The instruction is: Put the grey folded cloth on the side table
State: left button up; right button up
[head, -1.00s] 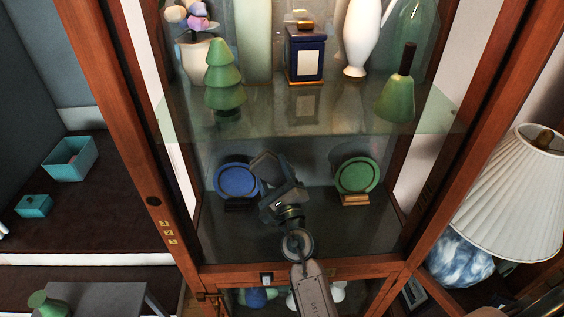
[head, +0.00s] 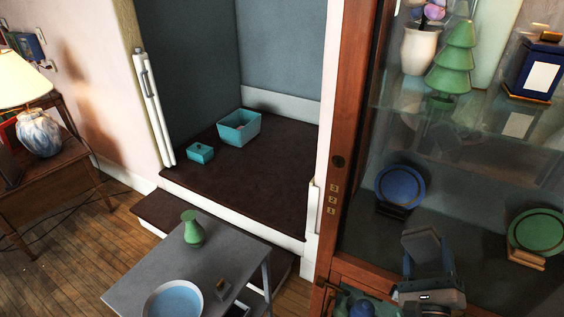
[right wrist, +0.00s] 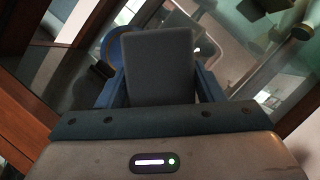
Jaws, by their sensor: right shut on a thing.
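My right gripper (head: 428,262) is in front of the glass cabinet, at the lower right of the head view. In the right wrist view, its blue fingers (right wrist: 157,88) are shut on the grey folded cloth (right wrist: 157,62), a flat dark grey rectangle held between them. A wooden side table (head: 42,178) with a lamp stands at the far left, against the wall. A grey low table (head: 140,285) stands at the bottom centre; I cannot tell which of the two the task means. My left gripper is not in view.
The glass cabinet (head: 350,110) with plates and ornaments stands at right. Teal boxes (head: 238,128) sit in the alcove. Wooden floor (head: 90,245) is clear at left.

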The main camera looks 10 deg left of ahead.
aim_at(136, 287)
jog(key=k+j+u, duration=0.2)
jog(key=j, duration=0.9)
jog(key=j+u, duration=0.2)
jog(key=j, duration=0.85)
jog(key=i+j+u, duration=0.15)
jog(key=i+j, duration=0.2)
jog(key=j, duration=0.15)
